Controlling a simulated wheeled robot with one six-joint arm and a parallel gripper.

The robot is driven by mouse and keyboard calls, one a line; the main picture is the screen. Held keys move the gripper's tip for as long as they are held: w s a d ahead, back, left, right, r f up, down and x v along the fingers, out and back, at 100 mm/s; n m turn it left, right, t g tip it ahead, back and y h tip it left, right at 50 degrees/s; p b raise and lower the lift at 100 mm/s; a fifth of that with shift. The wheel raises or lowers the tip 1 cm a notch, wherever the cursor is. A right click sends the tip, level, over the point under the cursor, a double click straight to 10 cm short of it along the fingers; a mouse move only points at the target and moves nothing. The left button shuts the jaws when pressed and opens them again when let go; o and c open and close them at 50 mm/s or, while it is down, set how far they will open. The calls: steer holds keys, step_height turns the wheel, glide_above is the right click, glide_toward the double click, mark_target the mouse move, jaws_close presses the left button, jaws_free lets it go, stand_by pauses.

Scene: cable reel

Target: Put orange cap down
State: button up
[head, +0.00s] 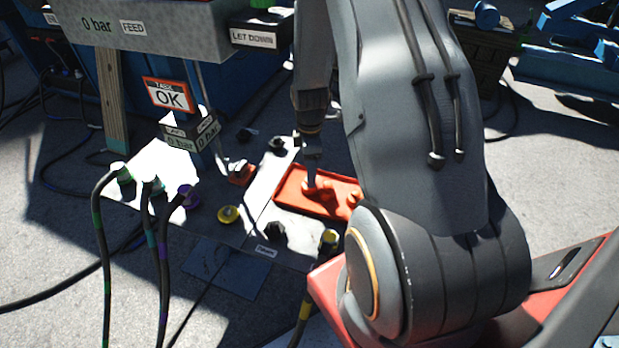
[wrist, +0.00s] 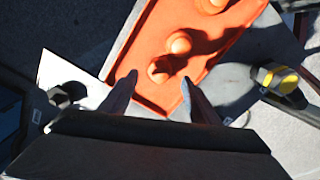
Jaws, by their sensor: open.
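An orange cap (wrist: 158,70) is in the orange tray (wrist: 152,96), near the tray's near end in the wrist view. My gripper (wrist: 158,78) is open, with one fingertip on either side of this cap in the picture. I cannot tell whether the fingers touch it. Two more orange shapes like caps, one in the middle (wrist: 179,42) and one at the top edge (wrist: 212,4), are further along the tray. In the head view my gripper (head: 312,165) points down over the tray (head: 289,200), beside orange caps (head: 354,197).
A board with dark fittings (head: 276,232), a yellow cap (head: 228,214) and a purple fitting (head: 188,195) lies left of the tray. Several hoses (head: 103,250) run in front.

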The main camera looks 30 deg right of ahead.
steer(key=shift+r, duration=1)
